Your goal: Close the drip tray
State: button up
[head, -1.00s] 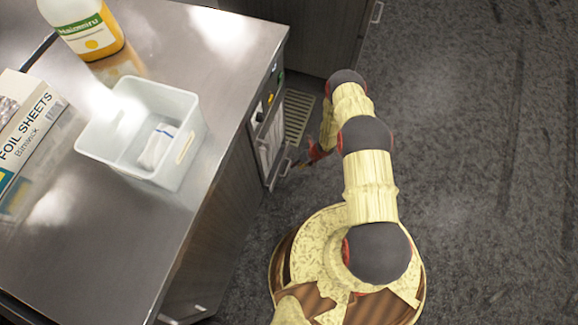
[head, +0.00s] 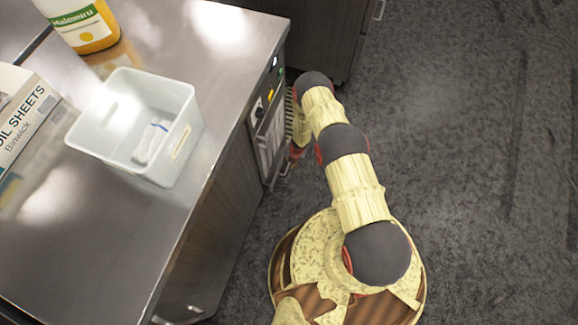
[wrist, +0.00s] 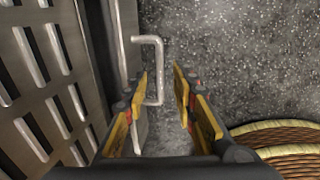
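The drip tray (wrist: 45,85) shows in the wrist view as a metal grate with slots, filling the left side. In the head view only a narrow strip of its grate (head: 289,113) shows at the machine's side; my arm hides part of that area. My gripper (wrist: 163,78) is open, just right of the tray, with nothing held. A metal bar handle (wrist: 160,70) appears between its fingertips in the wrist view; I cannot tell whether they touch it. In the head view my gripper (head: 295,153) is small, dark and partly hidden, close to the machine's front.
The machine front (head: 268,120) with buttons is set in the counter side. On the steel counter (head: 225,60) are a clear bin (head: 180,150), a foil sheets box (head: 25,115) and a yellow bottle (head: 90,30). Grey floor (head: 470,160) is free to the right.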

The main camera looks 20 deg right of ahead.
jog(key=shift+w+a+f, duration=0.1)
jog(key=shift+a+f, duration=0.05)
jog(key=shift+f, duration=0.7)
jog(key=c, duration=0.3)
jog(key=c, duration=0.4)
grip_shut()
